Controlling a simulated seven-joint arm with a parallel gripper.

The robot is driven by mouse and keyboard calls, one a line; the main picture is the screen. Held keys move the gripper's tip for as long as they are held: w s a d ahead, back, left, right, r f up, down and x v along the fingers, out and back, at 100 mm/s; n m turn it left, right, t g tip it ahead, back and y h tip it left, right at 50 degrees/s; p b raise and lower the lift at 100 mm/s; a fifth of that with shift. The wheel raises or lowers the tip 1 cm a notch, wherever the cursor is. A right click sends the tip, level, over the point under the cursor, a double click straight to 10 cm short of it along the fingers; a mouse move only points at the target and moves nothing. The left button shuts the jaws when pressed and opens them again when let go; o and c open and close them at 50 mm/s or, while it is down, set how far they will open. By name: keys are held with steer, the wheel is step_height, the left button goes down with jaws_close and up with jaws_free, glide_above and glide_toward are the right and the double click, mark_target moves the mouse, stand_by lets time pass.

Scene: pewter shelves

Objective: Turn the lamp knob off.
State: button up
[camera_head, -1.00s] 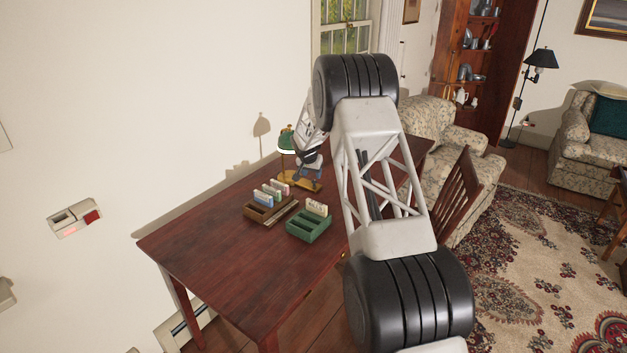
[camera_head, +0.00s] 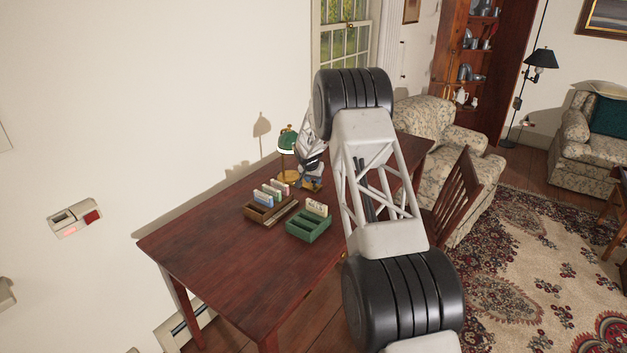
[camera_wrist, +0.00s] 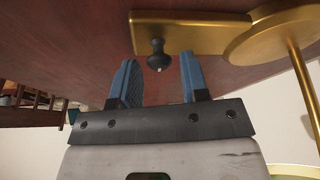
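The lamp (camera_head: 287,139) with a green shade and brass base stands at the table's far end in the head view. In the wrist view its round brass base (camera_wrist: 283,32) and stem (camera_wrist: 304,95) are at the right. The dark knob (camera_wrist: 155,46) sits on a brass plate (camera_wrist: 190,31) joined to the base. My gripper (camera_wrist: 158,62) is open, its two blue fingers apart on either side of the knob near the fingertips. No finger visibly touches the knob. In the head view my gripper (camera_head: 311,182) is low beside the lamp, and the knob cannot be made out.
The dark red table (camera_head: 225,260) holds a brown box (camera_head: 262,214) and a green box (camera_head: 309,228) with cards, nearer than the lamp. A wooden chair (camera_head: 459,195) stands at its right side. The near table top is clear.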

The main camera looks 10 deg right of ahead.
steer(key=c, duration=0.7)
steer(key=shift+n, duration=0.6)
steer(key=shift+d+n+t+y, duration=0.15)
steer(key=shift+n+y, duration=0.2)
steer(key=shift+n, duration=0.35)
steer(key=shift+n+t+y, duration=0.15)
steer(key=shift+n+y, duration=0.2)
steer(key=shift+n, duration=0.35)
steer(key=n+y, duration=0.2)
steer(key=n, duration=0.2)
steer(key=shift+d+n, duration=0.15)
steer(key=shift+n, duration=0.15)
steer(key=n, duration=0.2)
steer(key=n+g+y, duration=0.1)
steer(key=n, duration=0.1)
steer(key=shift+d+n+y, duration=0.15)
steer(key=shift+n+y, duration=0.15)
steer(key=shift+n, duration=0.1)
steer(key=shift+w+n+g+y, duration=0.1)
steer(key=shift+n+g+y, duration=0.2)
steer(key=shift+n, duration=0.85)
steer(key=shift+w+n+g+y, duration=0.1)
steer(key=shift+n+g+y, duration=0.2)
steer(key=shift+n, duration=0.85)
steer(key=shift+d, duration=0.1)
